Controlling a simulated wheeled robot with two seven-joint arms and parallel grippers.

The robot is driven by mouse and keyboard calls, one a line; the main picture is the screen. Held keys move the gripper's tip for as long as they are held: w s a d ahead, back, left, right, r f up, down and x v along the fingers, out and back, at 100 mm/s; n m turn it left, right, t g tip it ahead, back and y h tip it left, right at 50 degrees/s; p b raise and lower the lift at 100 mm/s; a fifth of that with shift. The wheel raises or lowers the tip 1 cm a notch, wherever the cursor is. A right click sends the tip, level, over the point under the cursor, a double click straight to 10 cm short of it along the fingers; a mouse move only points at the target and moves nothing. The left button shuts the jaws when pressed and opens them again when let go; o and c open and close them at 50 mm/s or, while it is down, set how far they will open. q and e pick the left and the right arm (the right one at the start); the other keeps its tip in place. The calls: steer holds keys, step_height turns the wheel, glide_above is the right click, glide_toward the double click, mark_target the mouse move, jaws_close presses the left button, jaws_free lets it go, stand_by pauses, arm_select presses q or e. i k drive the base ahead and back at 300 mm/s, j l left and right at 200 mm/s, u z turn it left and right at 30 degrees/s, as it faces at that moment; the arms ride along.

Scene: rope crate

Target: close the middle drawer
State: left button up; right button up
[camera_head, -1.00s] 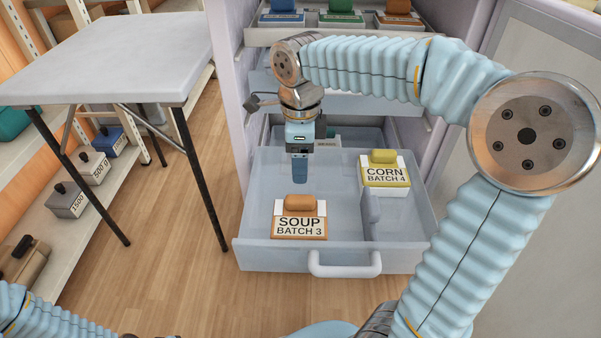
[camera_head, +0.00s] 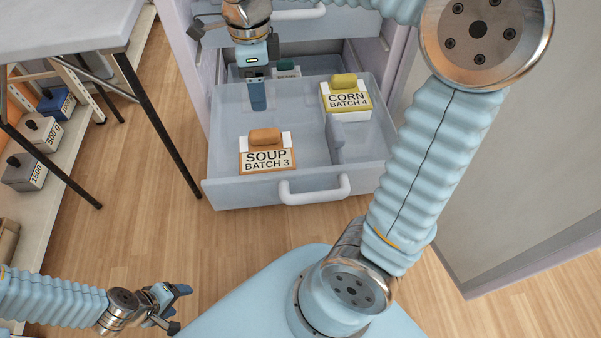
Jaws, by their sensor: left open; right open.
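One grey drawer (camera_head: 240,194) of the cabinet stands pulled out, with a white handle (camera_head: 315,190) on its front. It holds an orange-topped box labelled SOUP BATCH 3 (camera_head: 266,158) and a yellow-topped box labelled CORN BATCH 4 (camera_head: 347,101), parted by a low divider. I cannot tell its place in the full stack. My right gripper (camera_head: 257,97) is open and empty, pointing down over the back left of this drawer, behind the soup box and away from the handle. My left gripper (camera_head: 178,308) is open and empty at the lower left, well in front of the drawer.
A shut drawer front with a white handle (camera_head: 299,14) is above the open drawer. A grey table (camera_head: 65,25) with dark legs stands left. Shelves with weights (camera_head: 35,130) are beyond it. The wooden floor (camera_head: 130,225) before the drawer is clear.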

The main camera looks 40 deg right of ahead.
mark_target(347, 182)
steer(key=k+j+z, duration=0.6)
steer(key=k+j, duration=0.15)
steer(key=j, duration=0.1)
